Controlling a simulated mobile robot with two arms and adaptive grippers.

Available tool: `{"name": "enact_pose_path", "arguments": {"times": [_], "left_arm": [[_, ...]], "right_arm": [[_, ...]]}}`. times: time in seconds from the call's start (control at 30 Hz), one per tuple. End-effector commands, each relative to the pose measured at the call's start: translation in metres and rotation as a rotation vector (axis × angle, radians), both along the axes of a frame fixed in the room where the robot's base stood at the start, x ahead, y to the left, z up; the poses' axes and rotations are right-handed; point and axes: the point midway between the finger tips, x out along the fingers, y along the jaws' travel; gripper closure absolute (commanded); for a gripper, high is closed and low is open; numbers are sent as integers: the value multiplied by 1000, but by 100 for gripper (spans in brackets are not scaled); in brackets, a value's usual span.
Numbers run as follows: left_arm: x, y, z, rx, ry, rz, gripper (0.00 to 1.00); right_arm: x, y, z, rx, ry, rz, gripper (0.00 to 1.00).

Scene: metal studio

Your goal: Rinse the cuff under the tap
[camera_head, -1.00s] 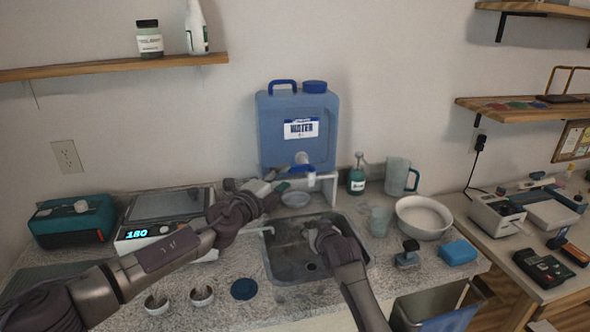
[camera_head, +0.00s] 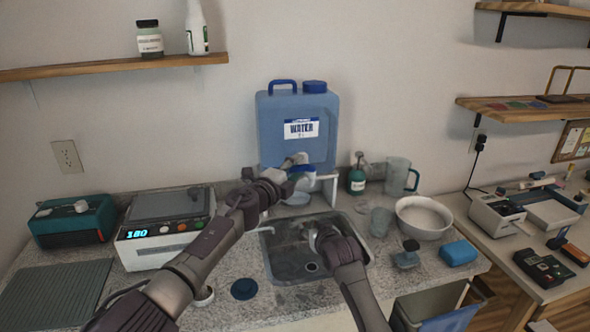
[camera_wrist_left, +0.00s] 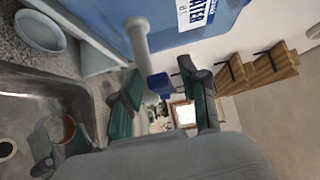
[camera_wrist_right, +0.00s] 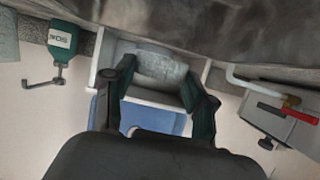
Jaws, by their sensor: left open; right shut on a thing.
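The white tap with a blue lever (camera_wrist_left: 158,84) is at the base of the blue water container (camera_head: 297,125). My left gripper (camera_head: 296,168) is open at the tap; in the left wrist view its fingers (camera_wrist_left: 160,98) stand on either side of the lever. I cannot tell whether they touch it. My right gripper (camera_head: 312,240) is low over the sink (camera_head: 285,265), below the tap, shut on the cuff. The cuff (camera_wrist_right: 162,68) shows greyish between its fingers, and in the left wrist view as a small ring with an orange-brown inside (camera_wrist_left: 69,129). I see no running water.
A white stand (camera_head: 328,186) holds the container, with a small bowl (camera_head: 296,197) by it. A green bottle (camera_head: 357,177), a clear jug (camera_head: 397,176), a cup (camera_head: 380,221) and a white bowl (camera_head: 424,217) stand right of the sink.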

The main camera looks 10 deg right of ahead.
Motion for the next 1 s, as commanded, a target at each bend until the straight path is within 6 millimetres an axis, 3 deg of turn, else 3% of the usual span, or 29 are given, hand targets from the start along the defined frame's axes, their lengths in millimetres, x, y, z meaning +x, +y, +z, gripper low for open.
{"name": "enact_pose_path", "arguments": {"times": [0.13,0.3,0.4,0.67,1.0], "left_arm": [[0,0,0,0,0,0,60],[0,0,0,0,0,0,88],[0,0,0,0,0,0,100],[0,0,2,4,-6,16,100],[-7,-2,7,-4,-13,156,100]], "right_arm": [[0,0,0,0,0,0,72],[0,0,0,0,0,0,72],[0,0,0,0,0,0,72],[0,0,0,0,0,0,72],[0,0,0,0,0,0,72]]}}
